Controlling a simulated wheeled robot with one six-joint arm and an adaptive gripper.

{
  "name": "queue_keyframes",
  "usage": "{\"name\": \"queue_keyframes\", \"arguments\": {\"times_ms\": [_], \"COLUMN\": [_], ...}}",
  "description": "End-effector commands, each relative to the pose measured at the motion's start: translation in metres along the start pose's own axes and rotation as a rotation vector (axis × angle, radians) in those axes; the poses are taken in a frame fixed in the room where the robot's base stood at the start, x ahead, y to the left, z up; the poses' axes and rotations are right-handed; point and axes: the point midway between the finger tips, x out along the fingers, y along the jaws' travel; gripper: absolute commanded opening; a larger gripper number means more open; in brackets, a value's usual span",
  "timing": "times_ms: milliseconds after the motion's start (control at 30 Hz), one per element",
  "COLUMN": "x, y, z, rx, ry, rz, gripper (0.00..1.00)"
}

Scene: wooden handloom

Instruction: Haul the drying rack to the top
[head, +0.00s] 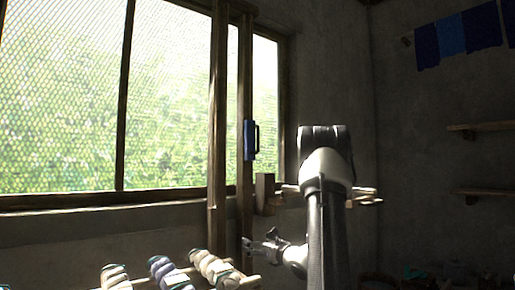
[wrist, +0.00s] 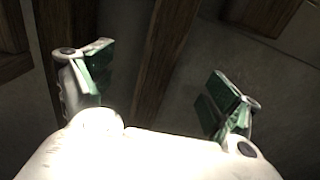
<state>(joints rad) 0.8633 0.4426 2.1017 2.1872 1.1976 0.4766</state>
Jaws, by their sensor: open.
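A wooden rack (head: 248,281) with several striped, rolled yarn skeins (head: 165,271) shows at the bottom left of the head view; its lower part is cut off. I take it for the drying rack, but cannot be sure. It is by the foot of two upright wooden posts (head: 217,130). A blue handle (head: 249,140) is on the right post, well above my gripper. My gripper (head: 258,243) is just right of that post, low down, with its jaws apart. In the wrist view, its green-padded fingers (wrist: 160,78) are spread, with nothing held between them.
A wooden block (head: 264,195) and a horizontal bar (head: 365,190) are right of the posts, near my arm. A large meshed window (head: 65,110) fills the left. Shelves (head: 480,126) and blue cloths (head: 452,35) are on the right wall.

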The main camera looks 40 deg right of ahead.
Motion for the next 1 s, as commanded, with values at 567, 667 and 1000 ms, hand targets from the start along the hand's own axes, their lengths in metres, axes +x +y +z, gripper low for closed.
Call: {"name": "queue_keyframes", "arguments": {"times_ms": [567,667,1000], "x": [0.000,0.000,0.000], "y": [0.001,0.001,0.001], "z": [0.162,0.189,0.282], "rx": [-0.006,-0.006,-0.006], "ry": [-0.004,-0.004,-0.003], "rz": [0.001,0.001,0.001], "gripper": [0.89,0.89,0.89]}}
